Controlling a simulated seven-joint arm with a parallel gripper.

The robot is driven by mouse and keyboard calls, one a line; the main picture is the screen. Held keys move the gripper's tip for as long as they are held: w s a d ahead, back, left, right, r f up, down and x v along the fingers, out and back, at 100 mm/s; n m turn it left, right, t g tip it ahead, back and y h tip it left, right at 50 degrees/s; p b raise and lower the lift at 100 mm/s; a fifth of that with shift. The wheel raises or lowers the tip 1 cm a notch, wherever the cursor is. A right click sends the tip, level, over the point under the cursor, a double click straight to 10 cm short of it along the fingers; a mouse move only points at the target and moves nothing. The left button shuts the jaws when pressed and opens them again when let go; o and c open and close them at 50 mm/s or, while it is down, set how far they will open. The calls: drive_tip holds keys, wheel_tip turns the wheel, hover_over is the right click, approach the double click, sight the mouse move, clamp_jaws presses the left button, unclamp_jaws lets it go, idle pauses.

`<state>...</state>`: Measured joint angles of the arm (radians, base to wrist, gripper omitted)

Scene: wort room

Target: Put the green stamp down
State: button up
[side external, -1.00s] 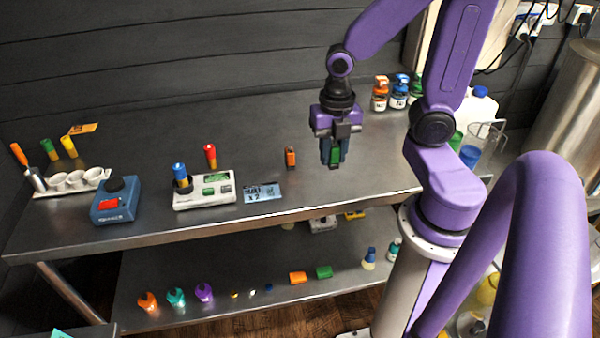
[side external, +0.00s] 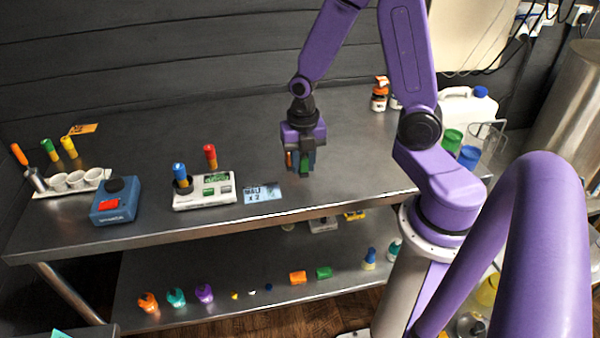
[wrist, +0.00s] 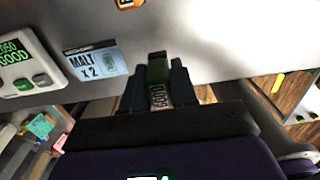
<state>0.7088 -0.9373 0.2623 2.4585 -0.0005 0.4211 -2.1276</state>
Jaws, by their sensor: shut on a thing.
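The green stamp (side external: 304,171) is held upright between the fingers of my gripper (side external: 302,162), which is shut on it. In the wrist view the stamp (wrist: 158,92) shows a dark top and a green lower part with pale markings. I cannot tell whether its underside touches the bench. An orange stamp (side external: 288,159) stands just left of my gripper in the side view, partly hidden by it. Its edge also shows at the top of the wrist view (wrist: 127,4).
The blue card reading MALT x 2 (side external: 262,194) lies left of my gripper near the bench's front edge. A white device (side external: 204,196) with a display is beyond it. The steel bench (side external: 350,150) is clear to the right. Bottles (side external: 379,98) stand behind.

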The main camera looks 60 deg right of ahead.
sight(300, 173)
drive_tip(key=shift+w+d+f, duration=0.1)
drive_tip(key=shift+w+f, duration=0.35)
drive_tip(key=shift+f, duration=1.6)
drive_tip(key=shift+f, duration=0.2)
drive_tip(key=o, duration=0.8)
drive_tip(key=shift+o, duration=0.2)
drive_tip(key=shift+r, duration=0.1)
